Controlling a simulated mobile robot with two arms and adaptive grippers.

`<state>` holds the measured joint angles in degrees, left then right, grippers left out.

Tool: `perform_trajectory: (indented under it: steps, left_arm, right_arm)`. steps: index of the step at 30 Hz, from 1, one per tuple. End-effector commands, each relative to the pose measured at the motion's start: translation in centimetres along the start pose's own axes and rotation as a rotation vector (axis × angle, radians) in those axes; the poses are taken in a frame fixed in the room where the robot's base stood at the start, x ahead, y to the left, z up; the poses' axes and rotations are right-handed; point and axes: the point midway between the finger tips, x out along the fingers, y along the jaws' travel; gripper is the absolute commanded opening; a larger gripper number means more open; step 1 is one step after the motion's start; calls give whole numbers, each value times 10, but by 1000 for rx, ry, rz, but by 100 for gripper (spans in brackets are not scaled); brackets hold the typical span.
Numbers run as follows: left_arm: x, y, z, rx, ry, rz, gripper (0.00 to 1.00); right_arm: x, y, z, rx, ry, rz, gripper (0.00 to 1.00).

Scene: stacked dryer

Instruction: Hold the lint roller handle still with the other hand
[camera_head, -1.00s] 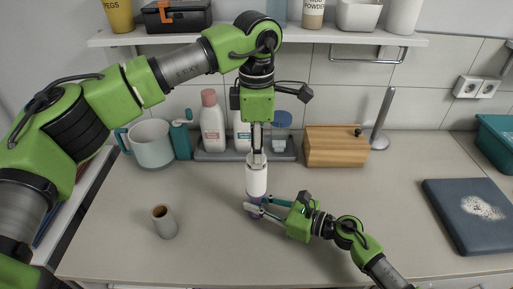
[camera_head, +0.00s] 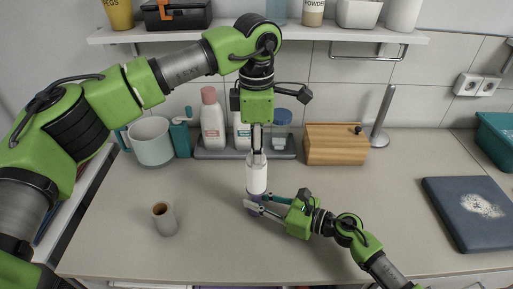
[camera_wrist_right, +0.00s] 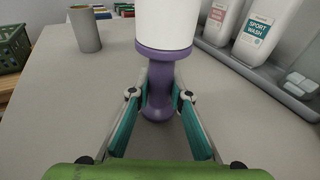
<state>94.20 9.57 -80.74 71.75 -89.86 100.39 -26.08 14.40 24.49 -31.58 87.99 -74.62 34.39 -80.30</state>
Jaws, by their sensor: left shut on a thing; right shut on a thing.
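The lint roller stands upright on the counter, with a white roll (camera_head: 257,175) above a purple handle (camera_wrist_right: 160,85). My left gripper (camera_head: 257,152) comes down from above and is shut on the top of the white roll. My right gripper (camera_head: 256,205) reaches in from the right, low over the counter, and is shut around the purple handle. In the right wrist view, its fingers (camera_wrist_right: 159,98) lie on both sides of the handle's narrow part, below the purple collar. The top of the roll is out of that view.
An empty cardboard tube (camera_head: 165,220) stands at the left. Behind are a measuring jug (camera_head: 152,145), bottles (camera_head: 212,125) on a grey tray (camera_head: 225,155) and a wooden box (camera_head: 335,148). A dark folded cloth or board (camera_head: 468,215) lies at the right. The front counter is clear.

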Motion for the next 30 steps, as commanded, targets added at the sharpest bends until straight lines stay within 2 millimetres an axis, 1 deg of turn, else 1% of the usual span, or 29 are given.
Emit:
perform_trajectory:
  steps: [13,15,16,26,30]
  left_arm:
    - [2,0,0,0,0,0,24]
    - [2,0,0,0,0,-1,44]
    - [2,0,0,0,0,-1,51]
    - [2,0,0,0,0,0,51]
    - [-9,1,0,-1,-1,2,51]
  right_arm:
    - [0,0,0,-1,1,0,0]
    - [0,0,0,-1,0,0,0]
    - [0,0,0,-1,0,0,0]
    - [0,0,0,0,1,0,0]
    - [0,0,0,0,1,0,0]
